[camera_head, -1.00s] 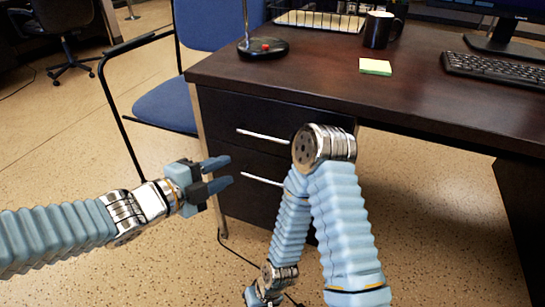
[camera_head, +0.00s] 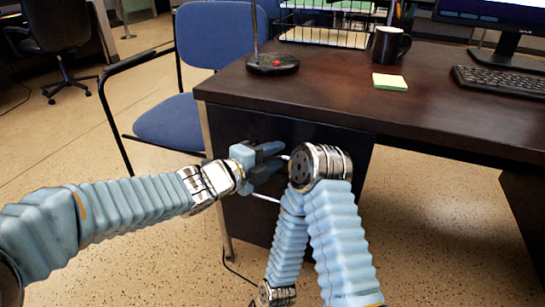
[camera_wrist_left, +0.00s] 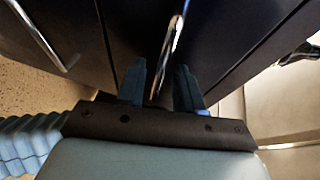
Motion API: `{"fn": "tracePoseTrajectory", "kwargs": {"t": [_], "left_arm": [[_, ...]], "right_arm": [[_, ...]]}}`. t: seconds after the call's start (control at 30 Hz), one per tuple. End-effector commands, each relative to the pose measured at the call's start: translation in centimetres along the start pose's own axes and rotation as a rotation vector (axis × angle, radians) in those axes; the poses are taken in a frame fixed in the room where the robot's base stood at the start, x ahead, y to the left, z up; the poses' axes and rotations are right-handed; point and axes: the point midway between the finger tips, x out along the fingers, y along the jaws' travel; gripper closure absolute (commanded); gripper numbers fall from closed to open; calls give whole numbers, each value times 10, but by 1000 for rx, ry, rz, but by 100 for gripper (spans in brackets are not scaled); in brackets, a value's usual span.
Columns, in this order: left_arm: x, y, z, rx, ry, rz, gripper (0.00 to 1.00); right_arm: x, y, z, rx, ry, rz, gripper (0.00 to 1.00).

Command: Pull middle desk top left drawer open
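The middle desk's dark top left drawer (camera_head: 225,124) looks shut. Its silver bar handle (camera_wrist_left: 170,50) shows in the left wrist view, with its near end between my left gripper's fingers. My left gripper (camera_head: 277,158) is at this handle in the head view and hides most of it. In the left wrist view the left gripper (camera_wrist_left: 161,85) has its two fingers apart, one on each side of the bar, with gaps showing. Contact cannot be made out. My right arm stands before the drawers; its gripper is out of the frame.
The lower drawer's handle (camera_head: 264,198) is just below the left gripper. A blue chair (camera_head: 168,122) stands left of the desk. On the desktop (camera_head: 330,95) are a lamp base (camera_head: 272,65), sticky notes (camera_head: 389,82), a black mug (camera_head: 388,46) and a keyboard (camera_head: 510,80).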

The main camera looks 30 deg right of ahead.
Motion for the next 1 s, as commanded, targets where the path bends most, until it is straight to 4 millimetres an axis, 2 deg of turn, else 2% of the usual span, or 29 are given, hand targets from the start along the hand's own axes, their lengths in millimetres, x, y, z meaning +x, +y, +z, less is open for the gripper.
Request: {"fn": "tracePoseTrajectory", "kwargs": {"t": [0.2,0.43,0.47,1.0], "left_arm": [[0,0,0,0,0,0,64],[0,0,0,0,0,0,98],[0,0,0,0,0,0,100],[0,0,0,-1,0,1,100]], "right_arm": [[0,0,0,0,0,0,100],[0,0,0,0,0,0,100],[0,0,0,0,0,0,100],[0,0,0,0,0,0,100]]}}
